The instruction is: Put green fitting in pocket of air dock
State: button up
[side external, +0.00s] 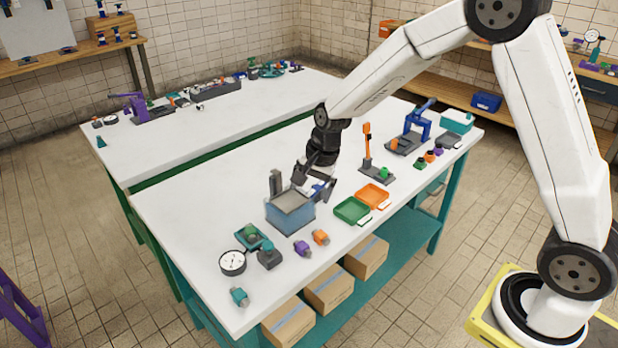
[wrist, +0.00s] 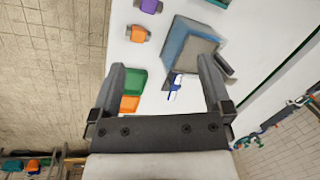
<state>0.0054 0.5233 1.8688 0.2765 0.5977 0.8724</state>
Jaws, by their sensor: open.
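My gripper (side external: 314,186) is open and points down beside the grey-topped blue box (side external: 290,214). In the wrist view its two fingers (wrist: 162,68) stand wide apart with nothing held between them. A small blue-and-white item (wrist: 175,88) shows between the fingers, next to the blue box (wrist: 188,50). A green fitting (side external: 420,163) lies at the right end of the table. Another green piece (side external: 384,173) sits on a dark base under an orange post (side external: 367,142). A third green piece sits in a teal tray (side external: 264,242). I cannot tell which fixture is the air dock.
A green tray (side external: 351,211) and an orange tray (side external: 372,196) lie near the front edge. Purple (side external: 302,248), orange (side external: 320,237) and teal (side external: 239,296) fittings, a gauge (side external: 232,262) and a dark block (side external: 269,258) are at front left. The table's back middle is clear.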

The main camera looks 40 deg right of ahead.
jog(key=s+d+r+n+h, duration=0.1)
jog(key=s+n, duration=0.5)
jog(key=s, duration=0.3)
jog(key=s+d+n, duration=0.1)
jog(key=s+n, duration=0.5)
jog(key=s, duration=0.3)
jog(key=shift+s+d+r+n+t+h, duration=0.25)
jog(key=shift+s+r+n+t+h, duration=0.05)
jog(key=shift+s+r+h, duration=0.1)
